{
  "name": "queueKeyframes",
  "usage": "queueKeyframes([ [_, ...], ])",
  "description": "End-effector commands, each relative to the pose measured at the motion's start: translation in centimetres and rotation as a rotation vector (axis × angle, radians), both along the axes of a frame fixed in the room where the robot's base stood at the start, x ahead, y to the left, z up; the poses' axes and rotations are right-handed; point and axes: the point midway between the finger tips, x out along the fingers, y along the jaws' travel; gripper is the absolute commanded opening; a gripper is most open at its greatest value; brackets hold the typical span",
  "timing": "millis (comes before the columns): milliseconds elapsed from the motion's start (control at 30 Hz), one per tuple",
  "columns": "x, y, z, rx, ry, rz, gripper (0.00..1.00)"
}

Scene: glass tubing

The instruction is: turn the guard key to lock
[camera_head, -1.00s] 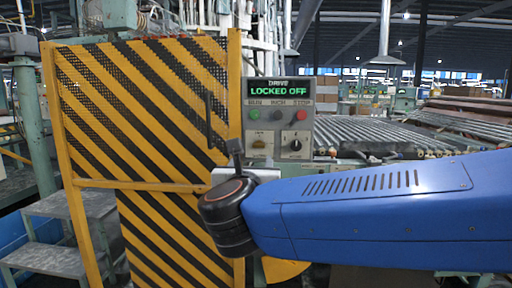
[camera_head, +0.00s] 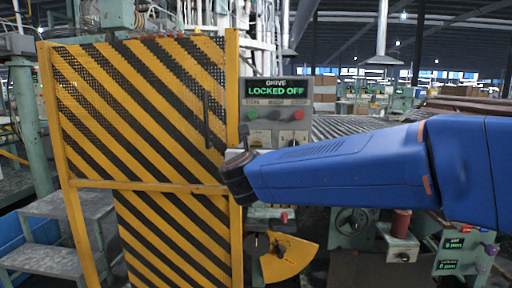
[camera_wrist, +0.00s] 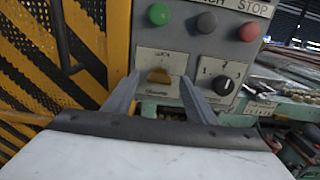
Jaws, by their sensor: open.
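The guard key (camera_wrist: 158,75) is a brass-yellow knob on a pale plate, low on the grey control panel (camera_wrist: 205,40). A small label is below it. In the head view the key shows only as a small yellow patch (camera_head: 256,143) just above my blue arm. My gripper (camera_wrist: 159,83) is open, with its two grey fingers pointing at the plate, one on each side of the key in the picture. I cannot tell whether they touch the panel. In the head view my wrist hides most of the gripper. The panel display (camera_head: 277,90) reads "LOCKED OFF" in green.
A green, a grey and a red button (camera_wrist: 249,31) are above the key. A black rotary selector (camera_wrist: 224,85) is close to its right. The yellow-and-black striped guard (camera_head: 140,120) with a dark handle (camera_head: 207,120) stands just left of the panel.

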Motion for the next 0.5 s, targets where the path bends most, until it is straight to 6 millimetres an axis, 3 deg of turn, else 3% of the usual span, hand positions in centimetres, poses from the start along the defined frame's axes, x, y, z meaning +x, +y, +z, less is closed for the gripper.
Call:
queueKeyframes([
  [200,1.6,-0.1,0.0,-0.001,0.000,0.000,0.52],
  [500,1.8,-0.1,0.0,0.000,0.000,0.001,0.52],
])
